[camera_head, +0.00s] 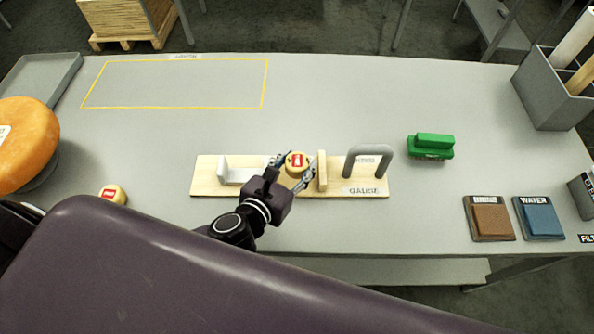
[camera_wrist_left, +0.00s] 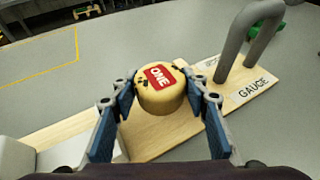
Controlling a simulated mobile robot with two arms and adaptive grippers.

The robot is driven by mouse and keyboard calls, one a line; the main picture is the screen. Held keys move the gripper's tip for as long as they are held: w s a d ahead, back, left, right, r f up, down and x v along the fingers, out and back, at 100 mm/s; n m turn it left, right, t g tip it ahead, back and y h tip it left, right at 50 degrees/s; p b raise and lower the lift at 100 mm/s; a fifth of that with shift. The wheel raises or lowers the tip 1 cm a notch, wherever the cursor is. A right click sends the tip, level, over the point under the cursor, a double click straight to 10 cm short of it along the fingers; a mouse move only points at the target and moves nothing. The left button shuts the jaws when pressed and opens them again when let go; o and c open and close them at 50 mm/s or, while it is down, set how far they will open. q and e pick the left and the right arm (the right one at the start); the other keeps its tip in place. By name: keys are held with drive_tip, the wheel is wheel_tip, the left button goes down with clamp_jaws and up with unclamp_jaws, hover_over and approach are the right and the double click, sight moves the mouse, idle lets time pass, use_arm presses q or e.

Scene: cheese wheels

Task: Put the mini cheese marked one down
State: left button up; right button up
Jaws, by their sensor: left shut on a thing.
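The mini cheese marked one (camera_head: 297,163) is a small pale round with a red label. It is between the fingers of my left gripper (camera_head: 293,172), which is shut on it. In the left wrist view the cheese (camera_wrist_left: 160,91) shows its "ONE" label upward, with a blue-padded finger of the gripper (camera_wrist_left: 160,110) on each side. It is over the wooden gauge board (camera_head: 205,179); I cannot tell whether it touches the board. My right gripper is not in view.
Another mini cheese (camera_head: 112,194) lies at the left. The gauge has a grey arch (camera_head: 368,150) and a wooden block (camera_head: 322,171). A green block (camera_head: 430,146), a brown pad (camera_head: 489,218) and a blue pad (camera_head: 538,218) are to the right. The yellow-outlined area (camera_head: 175,83) is empty.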

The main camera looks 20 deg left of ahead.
sight(297, 172)
use_arm(q)
drive_tip(key=shift+f, duration=1.75)
drive_tip(key=o, duration=0.8)
drive_tip(key=shift+f, duration=0.2)
drive_tip(key=shift+c, duration=0.2)
drive_tip(key=shift+o, duration=0.9)
drive_tip(key=shift+r, duration=0.2)
drive_tip(key=b+v, duration=0.2)
drive_tip(key=v, duration=0.9)
drive_tip(key=shift+f, duration=0.15)
drive_tip(key=shift+s+a+r, duration=0.15)
drive_tip(key=shift+s+r, duration=0.2)
drive_tip(key=shift+s, duration=0.15)
